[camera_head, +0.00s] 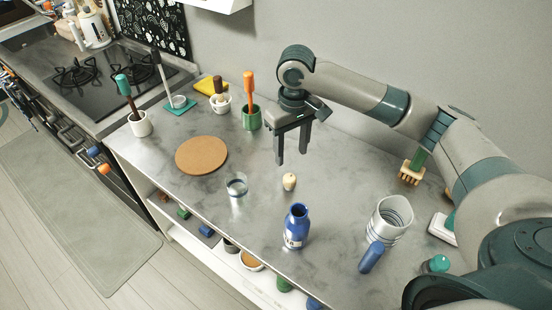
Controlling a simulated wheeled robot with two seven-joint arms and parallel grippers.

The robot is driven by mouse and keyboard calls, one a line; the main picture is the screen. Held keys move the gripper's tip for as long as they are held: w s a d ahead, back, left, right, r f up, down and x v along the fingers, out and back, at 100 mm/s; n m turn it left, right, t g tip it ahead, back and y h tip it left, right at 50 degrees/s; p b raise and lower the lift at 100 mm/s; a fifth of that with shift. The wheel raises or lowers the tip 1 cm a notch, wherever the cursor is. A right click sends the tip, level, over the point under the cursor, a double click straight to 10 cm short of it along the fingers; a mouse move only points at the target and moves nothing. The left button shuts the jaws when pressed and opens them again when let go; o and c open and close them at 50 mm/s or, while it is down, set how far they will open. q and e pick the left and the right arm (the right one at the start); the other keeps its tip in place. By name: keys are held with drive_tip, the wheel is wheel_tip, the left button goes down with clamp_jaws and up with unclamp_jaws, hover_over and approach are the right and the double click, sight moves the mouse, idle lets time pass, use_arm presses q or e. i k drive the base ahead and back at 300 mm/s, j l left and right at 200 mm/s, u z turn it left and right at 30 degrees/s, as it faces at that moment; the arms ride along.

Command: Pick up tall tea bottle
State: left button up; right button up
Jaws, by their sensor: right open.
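A blue bottle (296,228) with a narrow open neck and a pale label stands upright near the front edge of the grey counter (330,205). It is the only tall bottle I can make out, and it matches the tall tea bottle best. My right gripper (291,160) hangs above the back of the counter with its fingers pointing down. It is open and empty, behind the bottle and apart from it. My left gripper is not in view.
A round cork mat (202,155) and a green pot (251,121) holding an orange-handled tool are farther left.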

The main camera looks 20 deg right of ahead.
sight(298, 223)
drive_tip(key=z, duration=0.9)
